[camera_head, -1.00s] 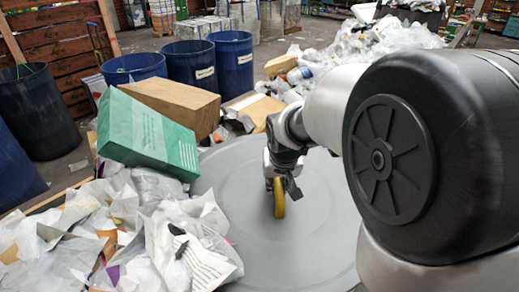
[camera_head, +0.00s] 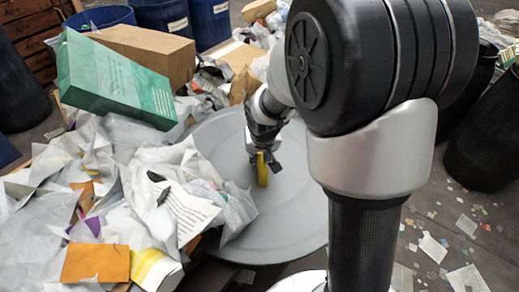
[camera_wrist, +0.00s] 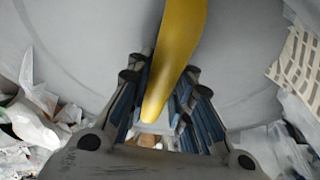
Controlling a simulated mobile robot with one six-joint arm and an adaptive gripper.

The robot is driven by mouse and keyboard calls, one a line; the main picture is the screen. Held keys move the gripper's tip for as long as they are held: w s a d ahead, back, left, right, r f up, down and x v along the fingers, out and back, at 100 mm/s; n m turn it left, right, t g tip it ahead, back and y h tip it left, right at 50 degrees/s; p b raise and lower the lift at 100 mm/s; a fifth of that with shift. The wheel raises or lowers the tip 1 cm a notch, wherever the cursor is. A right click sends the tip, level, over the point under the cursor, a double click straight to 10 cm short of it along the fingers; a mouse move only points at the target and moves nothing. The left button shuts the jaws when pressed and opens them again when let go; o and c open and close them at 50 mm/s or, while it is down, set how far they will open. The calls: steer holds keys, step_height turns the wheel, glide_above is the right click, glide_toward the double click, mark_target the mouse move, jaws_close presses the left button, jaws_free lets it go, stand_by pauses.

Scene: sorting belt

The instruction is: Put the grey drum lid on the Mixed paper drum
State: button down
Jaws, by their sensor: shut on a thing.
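The grey drum lid (camera_head: 283,232) is a large round disc with an upright yellow handle (camera_head: 262,169) at its middle. My gripper (camera_head: 264,160) is shut on this handle. In the wrist view the yellow handle (camera_wrist: 172,60) stands between the two fingers, and the grey lid (camera_wrist: 95,40) fills the background. The lid's left edge is next to the paper heap; I cannot tell whether they touch. My arm hides part of its right side. Blue drums with pale labels (camera_head: 165,14) stand at the back left. Their labels are unreadable, so I cannot tell which is Mixed paper.
A heap of white paper (camera_head: 130,190) lies at the left, with a green box (camera_head: 115,80) and a brown carton (camera_head: 150,50) behind it. Dark drums (camera_head: 485,140) stand at the right. The floor (camera_head: 440,225) at the lower right holds scattered scraps.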

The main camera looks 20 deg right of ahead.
steer(key=shift+r, duration=0.2)
steer(key=shift+f, duration=0.15)
steer(key=c, duration=1.8)
jaws_free()
steer(key=shift+f, duration=0.1)
steer(key=shift+c, duration=0.2)
steer(key=o, duration=0.4)
